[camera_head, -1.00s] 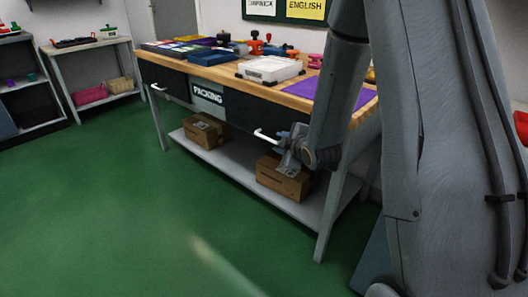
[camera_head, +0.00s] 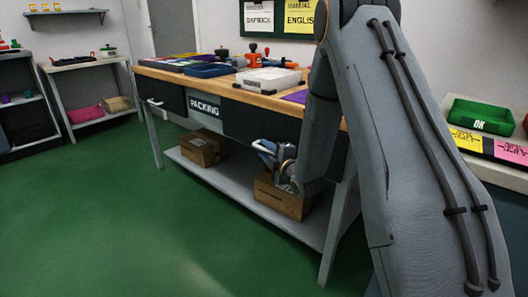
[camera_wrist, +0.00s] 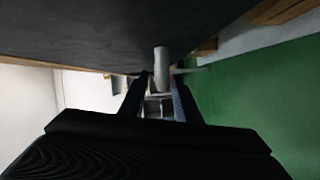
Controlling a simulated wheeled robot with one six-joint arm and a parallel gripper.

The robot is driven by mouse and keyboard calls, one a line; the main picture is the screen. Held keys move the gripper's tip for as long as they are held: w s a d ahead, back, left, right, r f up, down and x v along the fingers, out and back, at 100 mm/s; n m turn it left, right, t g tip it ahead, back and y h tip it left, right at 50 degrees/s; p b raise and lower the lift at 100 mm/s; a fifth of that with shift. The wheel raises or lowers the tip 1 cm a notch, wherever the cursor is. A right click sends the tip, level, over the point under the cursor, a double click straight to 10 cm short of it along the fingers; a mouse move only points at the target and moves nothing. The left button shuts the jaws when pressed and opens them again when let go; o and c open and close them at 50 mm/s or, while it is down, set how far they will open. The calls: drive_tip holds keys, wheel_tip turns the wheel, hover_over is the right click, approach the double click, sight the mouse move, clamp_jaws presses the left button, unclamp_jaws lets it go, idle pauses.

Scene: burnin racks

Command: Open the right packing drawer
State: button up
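The packing table has a dark right drawer (camera_head: 248,121), right of the grey PACKING sign (camera_head: 205,107). The drawer looks closed, its front about flush with the table. My gripper (camera_head: 264,148) is just below and in front of this drawer front and covers its handle in the head view. In the wrist view, the pale bar-like handle (camera_wrist: 161,58) appears at the far end of my gripper (camera_wrist: 160,85), in line with the gap between the fingers. The fingers stand apart; no contact with the handle is clear.
The left drawer (camera_head: 167,94) has its own white handle. Cardboard boxes (camera_head: 203,150) stand on the lower shelf (camera_head: 235,186), one close behind my gripper. A table leg (camera_head: 338,232) stands at the right. The green floor (camera_head: 110,220) in front is clear.

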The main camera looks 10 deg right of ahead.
drive_tip(key=shift+w+a, duration=0.2)
drive_tip(key=shift+w, duration=0.4)
clamp_jaws()
